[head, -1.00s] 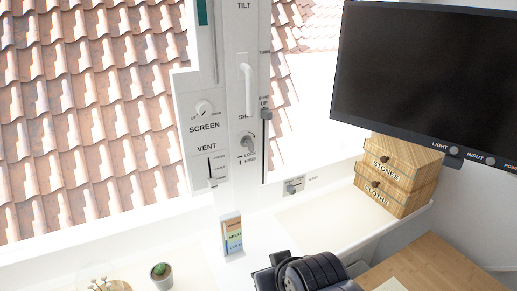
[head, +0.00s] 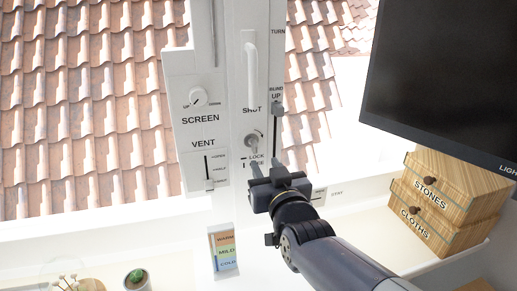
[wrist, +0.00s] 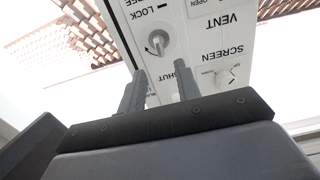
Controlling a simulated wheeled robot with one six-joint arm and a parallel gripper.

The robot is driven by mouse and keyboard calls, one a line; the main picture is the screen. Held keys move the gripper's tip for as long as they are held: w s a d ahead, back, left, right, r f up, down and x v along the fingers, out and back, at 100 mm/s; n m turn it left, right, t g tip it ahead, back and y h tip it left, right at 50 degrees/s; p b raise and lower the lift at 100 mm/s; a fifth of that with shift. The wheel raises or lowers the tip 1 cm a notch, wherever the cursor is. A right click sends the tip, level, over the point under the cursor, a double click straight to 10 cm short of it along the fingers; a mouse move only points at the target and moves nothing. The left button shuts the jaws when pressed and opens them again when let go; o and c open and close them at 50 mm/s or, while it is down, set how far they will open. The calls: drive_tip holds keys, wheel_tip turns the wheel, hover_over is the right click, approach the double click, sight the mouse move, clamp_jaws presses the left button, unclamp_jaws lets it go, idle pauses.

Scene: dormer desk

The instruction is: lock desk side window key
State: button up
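The window key (head: 253,143) sits in a round lock on the white window post, below the SHUT label and above the LOCK and FREE marks. Its grip looks roughly upright, like the FREE bar rather than the level LOCK bar. My gripper (head: 264,164) is just below and right of the key, over part of the FREE label. In the wrist view the key (wrist: 157,44) shows upside down, beyond the fingertips of my gripper (wrist: 158,82). The two fingers are apart with nothing between them. They do not appear to touch the key.
A white window handle (head: 250,65) is above the key. The screen knob (head: 197,97) and vent slider (head: 208,170) are on the left, the blind slider (head: 277,108) close on the right. A monitor (head: 445,80), wooden boxes (head: 450,190), a colour card (head: 222,248) and a cactus (head: 136,277) stand around.

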sight(257, 149)
drive_tip(key=shift+w+a+p, duration=0.25)
drive_tip(key=shift+w+a, duration=0.05)
drive_tip(key=shift+w, duration=1.1)
drive_tip(key=shift+w+a+p, duration=0.25)
drive_tip(key=shift+w, duration=1.2)
drive_tip(key=shift+w+a+p, duration=0.25)
drive_tip(key=shift+w+a, duration=0.05)
drive_tip(key=shift+w, duration=1.1)
drive_tip(key=shift+c, duration=0.3)
clamp_jaws()
